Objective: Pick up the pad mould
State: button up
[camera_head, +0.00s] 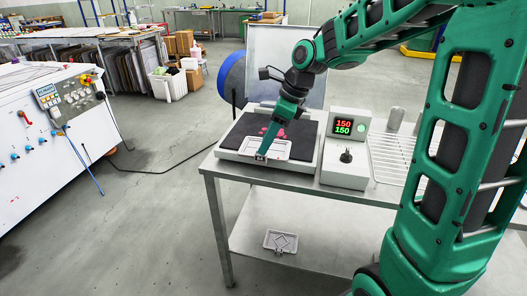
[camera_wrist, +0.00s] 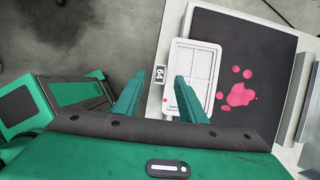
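A light grey rectangular mould (camera_head: 281,150) with a raised rim lies at the front of the press bed on the table. In the wrist view the mould (camera_wrist: 196,62) shows a floor divided into panels. Contact cannot be judged. A second light grey mould (camera_head: 281,241) with a diamond pattern lies on the lower shelf.
The mould lies beside a black pad (camera_wrist: 250,45) bearing pink paw-like spots (camera_wrist: 238,94). A control box (camera_head: 346,150) showing 150 over 150 stands to the press's right, beside a slatted rack (camera_head: 395,160). The raised press lid (camera_head: 285,60) stands behind.

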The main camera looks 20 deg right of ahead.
jog(key=x, duration=0.4)
jog(key=shift+d, duration=0.1)
jog(key=shift+c, duration=0.7)
grip_shut()
jog(key=shift+r, duration=0.1)
